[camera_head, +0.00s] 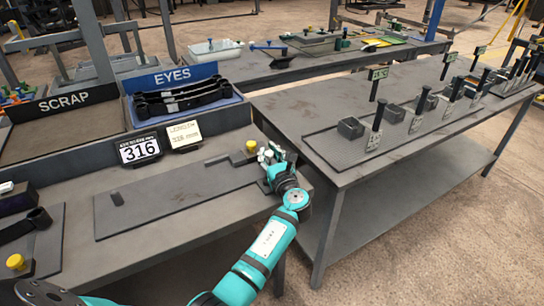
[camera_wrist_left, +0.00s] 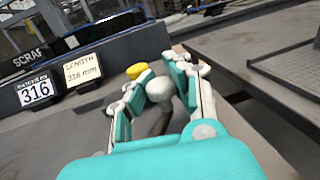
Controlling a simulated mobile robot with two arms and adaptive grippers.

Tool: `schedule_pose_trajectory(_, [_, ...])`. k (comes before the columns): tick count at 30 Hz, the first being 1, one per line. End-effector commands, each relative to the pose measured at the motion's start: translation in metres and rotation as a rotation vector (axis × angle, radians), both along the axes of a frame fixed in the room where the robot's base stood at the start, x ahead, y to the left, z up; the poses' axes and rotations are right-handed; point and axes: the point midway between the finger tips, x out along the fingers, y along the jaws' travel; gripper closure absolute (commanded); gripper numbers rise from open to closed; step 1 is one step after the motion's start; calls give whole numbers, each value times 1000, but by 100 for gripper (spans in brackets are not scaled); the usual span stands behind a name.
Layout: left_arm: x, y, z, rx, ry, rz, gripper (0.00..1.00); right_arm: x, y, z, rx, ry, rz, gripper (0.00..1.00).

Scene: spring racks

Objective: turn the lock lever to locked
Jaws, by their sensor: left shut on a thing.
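The lock lever shows in the left wrist view as a pale grey ball knob (camera_wrist_left: 160,89) on a dark stem. My left gripper (camera_head: 270,154) is at the right end of the fixture plate (camera_head: 175,203) on the near bench. In the left wrist view its fingers (camera_wrist_left: 158,88) are closed around the ball knob, one on each side. In the head view the gripper hides most of the lever. A yellow knob (camera_head: 251,146) stands just behind and left of the fingers; it also shows in the left wrist view (camera_wrist_left: 137,70). My right gripper is not in view.
Behind the fixture stand a sign reading 316 (camera_head: 139,148), a length card (camera_head: 184,134), a SCRAP bin (camera_head: 65,129) and a blue EYES bin (camera_head: 181,79) with black parts. A gap separates the near bench from the right table (camera_head: 420,90), which holds several posts and blocks.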

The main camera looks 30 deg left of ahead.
Motion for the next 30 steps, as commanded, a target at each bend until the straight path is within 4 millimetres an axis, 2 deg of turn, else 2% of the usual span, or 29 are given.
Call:
schedule_pose_trajectory(1, [-3, -1, -11, -7, 17, 18, 100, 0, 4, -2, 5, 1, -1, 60])
schedule_pose_trajectory(7, [-4, 0, -10, -10, 16, 50, 100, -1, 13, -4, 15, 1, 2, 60])
schedule_pose_trajectory(19, [-4, 0, -10, -12, 15, 55, 100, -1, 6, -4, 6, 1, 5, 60])
schedule_pose_trajectory(20, [-4, 0, -10, -12, 15, 55, 82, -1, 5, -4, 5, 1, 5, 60])
schedule_pose_trajectory(24, [-4, 1, -8, -10, 13, 55, 64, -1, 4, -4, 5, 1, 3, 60])
schedule_pose_trajectory(27, [-4, 1, -6, -7, 10, 55, 52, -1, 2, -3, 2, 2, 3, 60])
schedule_pose_trajectory(30, [-3, 2, -5, -6, 8, 55, 52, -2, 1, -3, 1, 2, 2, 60])
